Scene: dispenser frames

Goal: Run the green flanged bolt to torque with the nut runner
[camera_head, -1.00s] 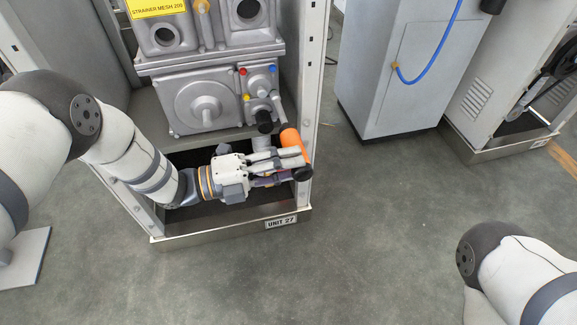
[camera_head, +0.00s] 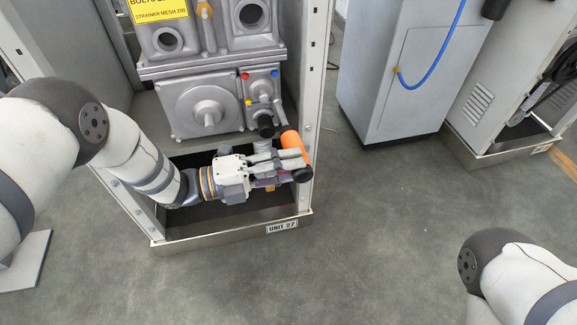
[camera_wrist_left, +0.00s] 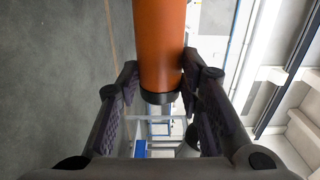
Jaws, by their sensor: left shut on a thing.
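The nut runner (camera_head: 294,150) has an orange body with a dark lower end, and a thin grey nose runs up from it toward the valve plate on the grey housing. My left gripper (camera_head: 285,160) is shut on the nut runner's body. In the left wrist view the orange body (camera_wrist_left: 160,45) lies between the fingers. Red (camera_head: 245,76), blue (camera_head: 274,73) and yellow (camera_head: 248,102) marks show on the plate. No green bolt can be made out; the plate's lower right corner is behind the nose. I cannot tell whether nose and bolt touch. My right gripper is out of view.
The housing stands in an open cabinet frame labelled UNIT 27 (camera_head: 283,227), with an upright post (camera_head: 314,90) close right of the tool. A black knob (camera_head: 265,127) sits left of the nose. A grey cabinet (camera_head: 400,85) stands right. The front floor is clear.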

